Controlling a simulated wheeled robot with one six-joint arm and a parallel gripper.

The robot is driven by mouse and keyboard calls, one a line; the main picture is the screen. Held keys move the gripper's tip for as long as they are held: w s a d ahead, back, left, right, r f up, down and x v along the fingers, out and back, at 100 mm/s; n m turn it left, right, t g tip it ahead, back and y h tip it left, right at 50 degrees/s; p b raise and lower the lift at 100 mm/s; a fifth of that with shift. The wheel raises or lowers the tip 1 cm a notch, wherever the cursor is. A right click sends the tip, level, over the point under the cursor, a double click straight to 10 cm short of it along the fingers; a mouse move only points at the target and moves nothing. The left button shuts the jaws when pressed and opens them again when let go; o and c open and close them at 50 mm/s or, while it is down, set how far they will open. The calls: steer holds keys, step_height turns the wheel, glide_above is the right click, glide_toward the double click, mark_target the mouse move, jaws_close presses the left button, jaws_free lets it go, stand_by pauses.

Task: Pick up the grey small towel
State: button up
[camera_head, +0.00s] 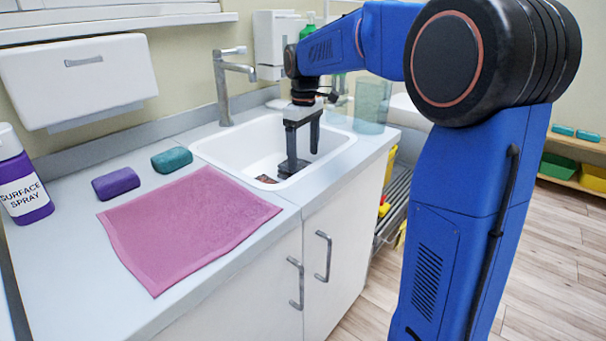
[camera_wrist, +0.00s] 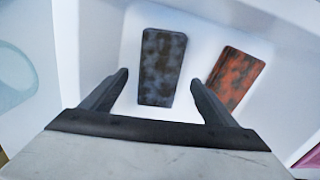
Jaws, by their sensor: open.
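The grey small towel (camera_wrist: 162,67) shows in the wrist view as a dark grey, mottled, flat rectangle lying on the white floor of the sink (camera_head: 222,151). My gripper (camera_head: 303,157) is open and points down into the sink. In the wrist view its two fingers (camera_wrist: 160,80) appear on either side of the towel's lower part, with a gap between them and the towel. Whether they are at the towel's height I cannot tell. In the head view the gripper largely hides the towel.
A mottled orange-red rectangle (camera_wrist: 236,77) lies in the sink beside the grey towel, close to the right finger. The tap (camera_head: 223,85) stands behind the sink, a clear tumbler (camera_head: 372,103) to its right. A pink towel (camera_head: 185,225) covers the counter in front.

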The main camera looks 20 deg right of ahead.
mark_target(303, 166)
steer(key=shift+a+f, duration=0.1)
steer(key=shift+f, duration=2.55)
steer(key=c, duration=1.2)
steer(key=shift+r, duration=0.15)
